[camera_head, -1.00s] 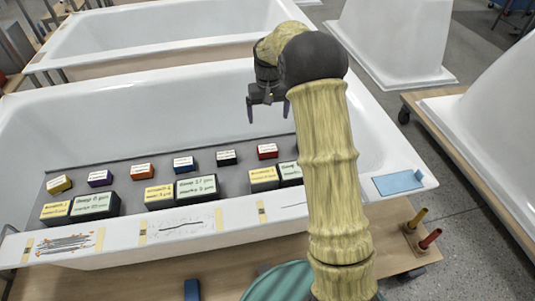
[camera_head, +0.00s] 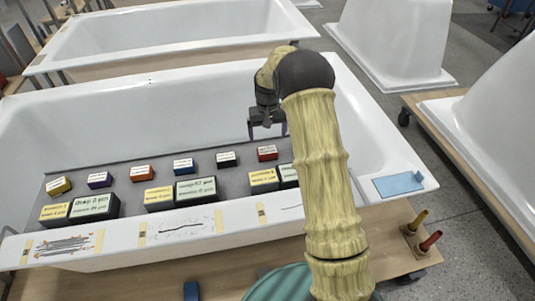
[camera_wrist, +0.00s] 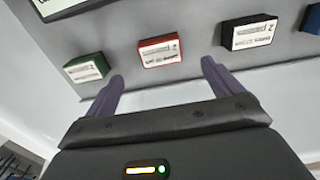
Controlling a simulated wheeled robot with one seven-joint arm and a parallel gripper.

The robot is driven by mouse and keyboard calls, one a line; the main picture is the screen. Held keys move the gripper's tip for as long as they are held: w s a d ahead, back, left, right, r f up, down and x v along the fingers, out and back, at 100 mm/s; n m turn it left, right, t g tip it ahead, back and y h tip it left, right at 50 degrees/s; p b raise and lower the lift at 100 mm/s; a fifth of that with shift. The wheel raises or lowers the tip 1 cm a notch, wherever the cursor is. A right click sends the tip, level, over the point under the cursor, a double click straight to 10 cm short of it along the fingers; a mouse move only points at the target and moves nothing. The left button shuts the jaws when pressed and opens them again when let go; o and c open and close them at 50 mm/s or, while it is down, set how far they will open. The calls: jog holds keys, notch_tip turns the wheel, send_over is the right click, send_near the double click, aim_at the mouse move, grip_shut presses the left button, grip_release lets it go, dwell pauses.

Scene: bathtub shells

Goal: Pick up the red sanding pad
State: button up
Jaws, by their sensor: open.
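The red sanding pad (camera_head: 267,153) is a small block with a white label on top. It lies on the grey board in the front bathtub, right of a black pad. My gripper (camera_head: 267,133) is open and empty, above and just behind the red pad in the head view. In the wrist view the red pad (camera_wrist: 160,51) lies beyond the fingertips and between their lines, apart from my gripper (camera_wrist: 161,75). An orange-red pad (camera_head: 141,173) lies farther left on the board.
A black pad (camera_wrist: 249,33) and a green pad (camera_wrist: 86,67) flank the red one. Blue (camera_head: 184,165), purple (camera_head: 99,179) and yellow (camera_head: 58,186) pads lie farther left. Larger labelled blocks (camera_head: 195,191) stand in front. The bathtub's far wall (camera_head: 190,105) rises behind.

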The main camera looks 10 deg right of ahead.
aim_at(267, 150)
jog(key=shift+f, duration=2)
jog(key=shift+w+f, duration=0.1)
jog(key=shift+f, duration=2.5)
jog(key=c, duration=1.1)
